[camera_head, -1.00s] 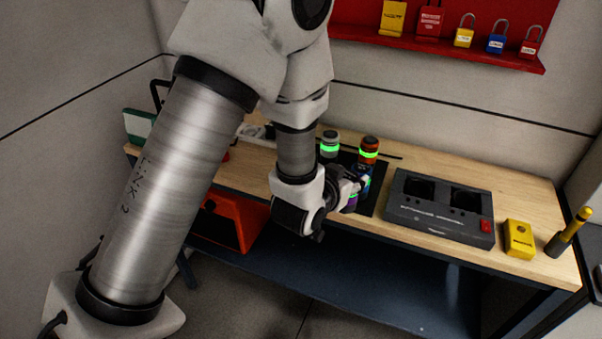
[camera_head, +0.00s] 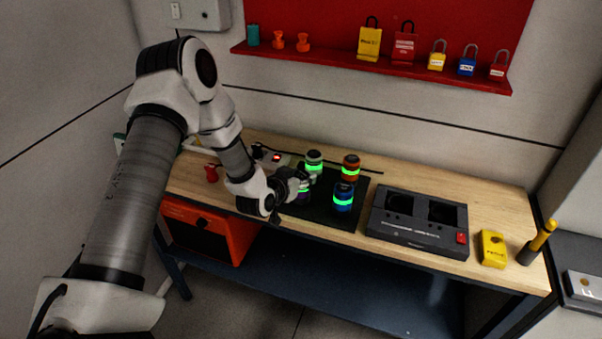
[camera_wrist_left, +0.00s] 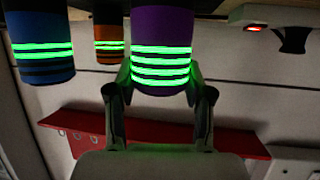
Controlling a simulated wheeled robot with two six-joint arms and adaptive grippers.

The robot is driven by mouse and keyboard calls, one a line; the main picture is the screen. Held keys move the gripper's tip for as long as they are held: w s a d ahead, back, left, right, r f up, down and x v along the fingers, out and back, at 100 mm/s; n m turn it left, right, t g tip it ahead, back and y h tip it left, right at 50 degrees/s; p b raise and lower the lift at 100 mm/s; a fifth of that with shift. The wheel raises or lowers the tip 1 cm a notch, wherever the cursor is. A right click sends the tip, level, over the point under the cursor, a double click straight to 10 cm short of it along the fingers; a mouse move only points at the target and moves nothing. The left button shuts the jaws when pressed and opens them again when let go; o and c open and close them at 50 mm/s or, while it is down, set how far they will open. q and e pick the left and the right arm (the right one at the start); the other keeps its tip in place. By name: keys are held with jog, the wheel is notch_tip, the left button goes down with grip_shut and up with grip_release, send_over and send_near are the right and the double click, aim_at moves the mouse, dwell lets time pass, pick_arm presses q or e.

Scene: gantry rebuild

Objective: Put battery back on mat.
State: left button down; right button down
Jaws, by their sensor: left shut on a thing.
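The purple battery (camera_wrist_left: 162,35) has glowing green rings, and my left gripper's (camera_wrist_left: 160,88) fingers are shut around it in the wrist view. In the head view, my left gripper (camera_head: 303,181) partly hides the purple battery (camera_head: 303,198) at the left part of the black mat (camera_head: 325,214). The battery looks upright; I cannot tell whether its base touches the mat. The blue battery (camera_head: 343,198), orange battery (camera_head: 350,167) and a pale-topped green-ringed battery (camera_head: 314,162) stand upright on the mat. My right gripper is not in view.
A dark charger dock (camera_head: 416,225) with two empty bays stands right of the mat. Further right are a yellow box (camera_head: 492,249) and a yellow-handled tool (camera_head: 541,238). A red shelf (camera_head: 370,68) with padlocks hangs on the back wall. An orange bin (camera_head: 207,231) sits below the bench.

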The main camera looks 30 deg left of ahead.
pick_arm(q)
jog(key=shift+s+f, duration=0.1)
jog(key=shift+c, duration=2.3)
grip_release()
jog(key=shift+d, duration=0.1)
